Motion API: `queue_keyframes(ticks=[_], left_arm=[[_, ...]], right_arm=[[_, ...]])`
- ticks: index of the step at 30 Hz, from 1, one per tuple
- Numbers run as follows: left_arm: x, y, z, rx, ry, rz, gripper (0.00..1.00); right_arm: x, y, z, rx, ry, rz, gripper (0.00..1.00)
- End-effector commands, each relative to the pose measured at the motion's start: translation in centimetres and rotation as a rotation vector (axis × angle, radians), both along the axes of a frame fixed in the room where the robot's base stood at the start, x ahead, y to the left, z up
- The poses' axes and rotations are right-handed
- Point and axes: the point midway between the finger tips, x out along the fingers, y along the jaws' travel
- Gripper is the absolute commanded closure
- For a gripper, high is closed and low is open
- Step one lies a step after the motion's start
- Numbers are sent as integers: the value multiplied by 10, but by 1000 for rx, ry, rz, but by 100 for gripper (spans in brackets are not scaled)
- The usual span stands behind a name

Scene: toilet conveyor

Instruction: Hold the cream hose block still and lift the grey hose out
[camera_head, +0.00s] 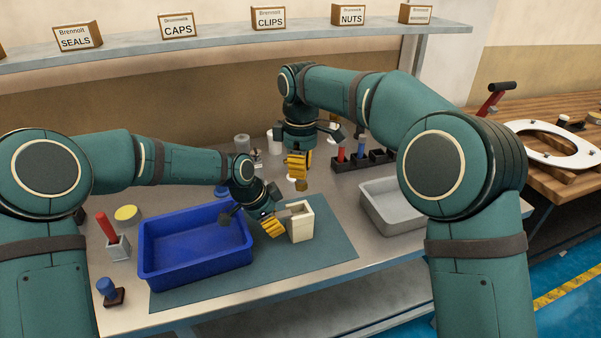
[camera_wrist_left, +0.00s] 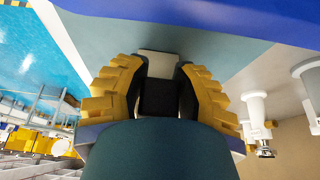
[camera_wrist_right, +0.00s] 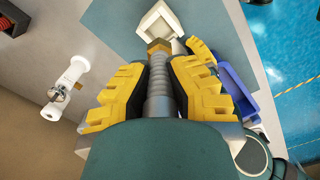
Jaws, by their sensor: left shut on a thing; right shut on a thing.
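The cream hose block (camera_head: 302,228) stands upright on the grey-green mat, right of the blue tray. My left gripper (camera_head: 274,228) is at its left side, shut on it; the left wrist view shows a pale top part of the block (camera_wrist_left: 160,64) at the fingertips. My right gripper (camera_head: 298,163) is above and behind the block, pointing down. In the right wrist view it is shut on the ribbed grey hose (camera_wrist_right: 159,92), which ends in a brass fitting (camera_wrist_right: 158,47). The fitting shows in the head view above the block's open top, apparently clear of it.
The blue tray (camera_head: 147,262) is empty, left of the block. A grey tray (camera_head: 375,212) stands to the right, and a dark rack (camera_head: 375,158) with red and blue handles behind. A red-handled tool (camera_head: 107,227) and a blue-knobbed stamp (camera_head: 108,291) stand at left.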

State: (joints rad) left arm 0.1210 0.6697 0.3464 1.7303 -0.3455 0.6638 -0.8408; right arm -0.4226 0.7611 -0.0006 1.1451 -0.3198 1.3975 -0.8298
Motion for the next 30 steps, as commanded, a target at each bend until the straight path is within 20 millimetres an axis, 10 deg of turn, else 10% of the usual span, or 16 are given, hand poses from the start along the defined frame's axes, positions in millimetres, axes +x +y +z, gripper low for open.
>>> queue_keyframes(ticks=[3, 4, 6, 19, 30], left_arm=[[0, 0, 0, -1, 0, 0, 97], [0, 0, 0, -1, 0, 0, 59], [0, 0, 0, -1, 0, 0, 34], [-1, 3, 8, 1, -2, 1, 34], [-10, 29, 72, 0, -3, 2, 34]], right_arm=[[0, 0, 0, 1, -1, 0, 100], [0, 0, 0, 1, -1, 0, 100], [0, 0, 0, 1, -1, 0, 100], [0, 0, 0, 1, -1, 0, 100], [0, 0, 0, 1, -1, 0, 100]])
